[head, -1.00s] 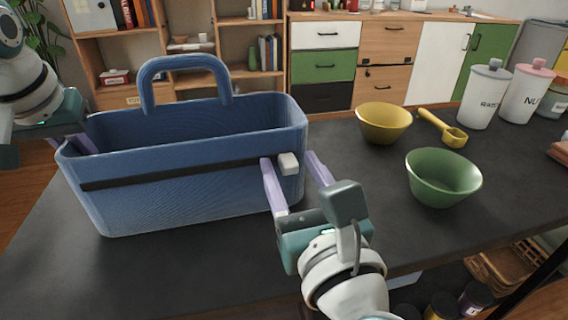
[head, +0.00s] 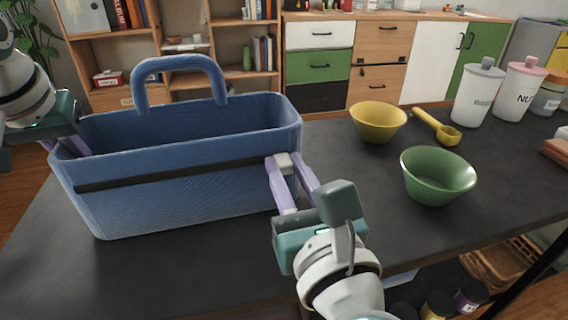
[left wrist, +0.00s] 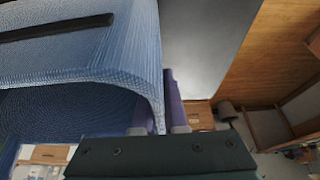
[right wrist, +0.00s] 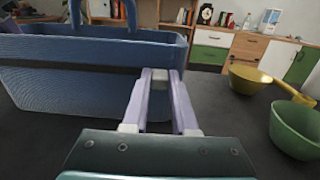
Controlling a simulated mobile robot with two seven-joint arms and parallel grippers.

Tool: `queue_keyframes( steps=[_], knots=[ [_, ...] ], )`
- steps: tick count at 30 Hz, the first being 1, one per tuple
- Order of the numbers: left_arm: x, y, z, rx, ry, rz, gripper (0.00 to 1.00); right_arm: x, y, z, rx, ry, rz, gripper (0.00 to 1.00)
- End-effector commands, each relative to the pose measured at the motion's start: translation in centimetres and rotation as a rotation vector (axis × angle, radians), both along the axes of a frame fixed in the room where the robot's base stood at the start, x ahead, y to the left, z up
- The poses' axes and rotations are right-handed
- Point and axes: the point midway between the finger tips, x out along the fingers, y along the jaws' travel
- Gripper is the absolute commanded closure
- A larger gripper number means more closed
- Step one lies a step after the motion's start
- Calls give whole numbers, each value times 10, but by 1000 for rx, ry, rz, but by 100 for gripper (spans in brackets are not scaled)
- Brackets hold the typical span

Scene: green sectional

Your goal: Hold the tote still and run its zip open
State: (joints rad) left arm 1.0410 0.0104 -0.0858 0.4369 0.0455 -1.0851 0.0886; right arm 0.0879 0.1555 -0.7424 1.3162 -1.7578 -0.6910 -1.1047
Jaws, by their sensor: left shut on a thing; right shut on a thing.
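The blue tote (head: 190,200) stands upright on the dark table, with its handle arching over the open top. A black zip strip (head: 170,174) runs along its front side. The light grey zip pull (head: 284,160) is at the strip's right end. My right gripper (head: 285,166) is shut on the pull, which also shows between the fingers in the right wrist view (right wrist: 158,76). My left gripper (head: 66,148) is shut on the tote's left wall; the left wrist view shows the wall's rim between its fingers (left wrist: 160,118).
A yellow bowl (head: 378,121), a yellow scoop (head: 436,126) and a green bowl (head: 438,176) are on the table right of the tote. White canisters (head: 477,95) stand at the back right. The table in front of the tote is clear.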

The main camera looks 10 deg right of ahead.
Motion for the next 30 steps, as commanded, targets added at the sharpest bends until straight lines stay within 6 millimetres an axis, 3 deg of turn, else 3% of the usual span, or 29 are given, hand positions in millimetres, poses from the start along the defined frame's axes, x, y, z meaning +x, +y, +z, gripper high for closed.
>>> queue_keyframes(
  steps=[20, 23, 30],
  knots=[
    [1, 0, 1, -1, -2, 1, 100, 0, 1, 0, 0, 0, 0, 100],
    [1, 0, 1, -1, -2, 1, 100, 0, 12, 0, 3, 1, 0, 100],
    [0, -1, 0, -2, -1, 0, 100, -3, 66, -1, 4, 3, 1, 100]
  ],
)
